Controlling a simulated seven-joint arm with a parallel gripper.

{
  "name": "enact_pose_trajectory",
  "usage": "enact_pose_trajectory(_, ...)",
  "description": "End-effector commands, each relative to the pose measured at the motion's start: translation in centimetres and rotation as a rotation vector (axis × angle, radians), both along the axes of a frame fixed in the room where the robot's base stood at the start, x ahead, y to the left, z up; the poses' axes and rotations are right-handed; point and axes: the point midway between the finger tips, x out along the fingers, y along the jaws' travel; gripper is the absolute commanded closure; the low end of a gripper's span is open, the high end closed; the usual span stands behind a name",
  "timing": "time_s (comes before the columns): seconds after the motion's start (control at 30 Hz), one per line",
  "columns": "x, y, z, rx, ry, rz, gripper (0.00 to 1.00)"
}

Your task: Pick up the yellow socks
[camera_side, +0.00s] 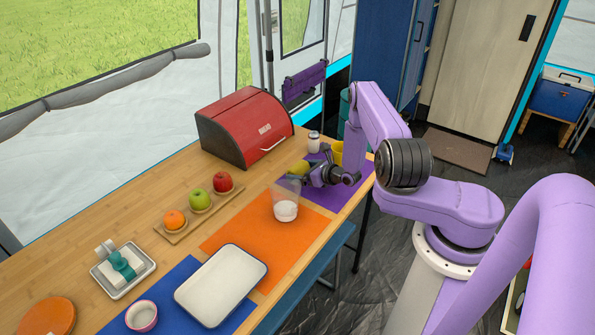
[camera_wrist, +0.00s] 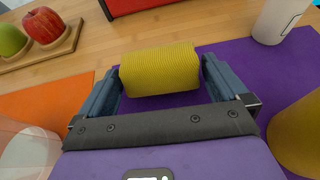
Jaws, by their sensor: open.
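The yellow socks (camera_wrist: 160,70) are a rolled, ribbed yellow bundle on the purple mat (camera_wrist: 245,68). In the wrist view they lie between the two fingers of my gripper (camera_wrist: 160,82), near the tips. The fingers are open, one on each side of the socks; whether either touches them I cannot tell. In the side view the socks (camera_side: 299,168) show just left of my gripper (camera_side: 306,175), partly hidden behind it and a clear cup.
A clear cup (camera_side: 286,203) with white contents stands close to my gripper. A white shaker (camera_side: 314,142) and a yellow cup (camera_side: 337,152) stand nearby. A red bread box (camera_side: 245,128) is behind. Fruit on a wooden tray (camera_side: 185,232) is to the left.

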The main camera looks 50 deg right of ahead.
Motion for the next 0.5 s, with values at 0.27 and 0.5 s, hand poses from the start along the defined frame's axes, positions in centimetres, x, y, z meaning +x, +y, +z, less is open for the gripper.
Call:
enact_pose_trajectory(0.27,1.6,-0.1,-0.7,0.001,0.001,0.000,0.00)
enact_pose_trajectory(0.5,1.6,-0.1,-0.7,0.001,0.001,-0.001,0.16)
